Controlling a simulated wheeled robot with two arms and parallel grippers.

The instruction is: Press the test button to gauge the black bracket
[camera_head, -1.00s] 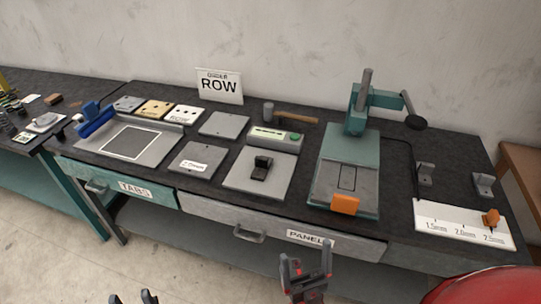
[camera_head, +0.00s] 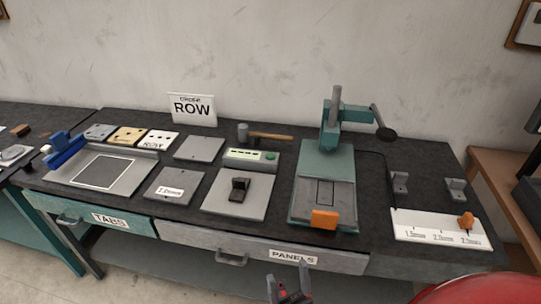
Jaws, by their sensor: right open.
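The black bracket (camera_head: 239,189) stands on a light grey square plate (camera_head: 226,207) in the middle of the bench. Just behind it, at the plate's back edge, is a grey-green box with a pale display (camera_head: 246,155) and a green button (camera_head: 270,156). My right gripper (camera_head: 289,281) is at the bottom of the picture, in front of the bench by the PANELS drawer. It is open and empty, apart from the bracket and the button. My left gripper does not show.
A teal press (camera_head: 317,172) with an orange block (camera_head: 324,220) stands right of the plate. A hammer (camera_head: 265,136) lies behind the box. At right are grey brackets (camera_head: 399,182) and a white scale board (camera_head: 437,240). A blue-handled fixture (camera_head: 67,149) is at left.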

